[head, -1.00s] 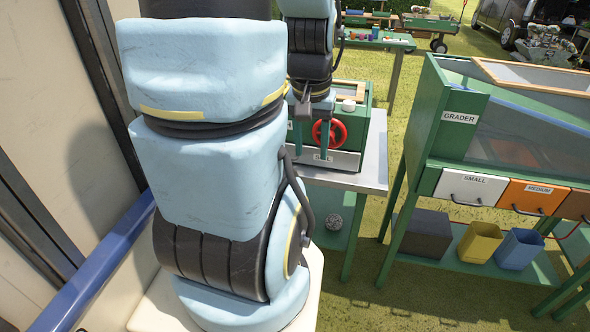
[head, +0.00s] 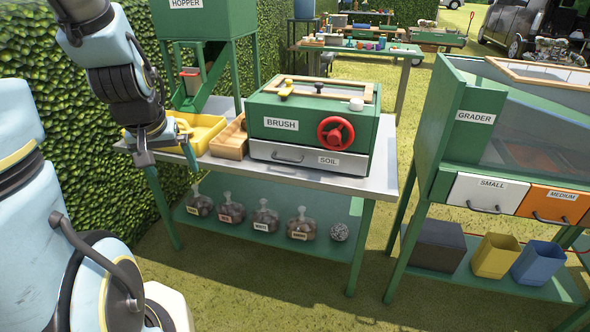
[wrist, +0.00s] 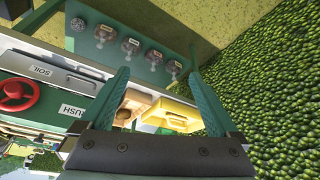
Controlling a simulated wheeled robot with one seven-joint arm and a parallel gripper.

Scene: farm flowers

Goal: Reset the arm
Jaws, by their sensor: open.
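My gripper (head: 168,160) is at the left of the head view, in front of the bench's left front edge and the yellow tray. Its green fingers are spread apart with nothing between them. In the wrist view my gripper (wrist: 165,105) is also open and empty. Through the gap between its fingers the yellow tray (wrist: 172,112) and part of a wooden box (wrist: 135,103) show. My arm is bent and fills the left side of the head view.
A bench (head: 375,180) holds the green BRUSH machine (head: 310,115) with its red wheel (head: 336,134), a wooden box (head: 229,140) and a yellow tray (head: 208,130). Several labelled jars (head: 264,222) stand on its lower shelf. The GRADER (head: 450,150) is at right. A hedge (head: 60,120) borders the left.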

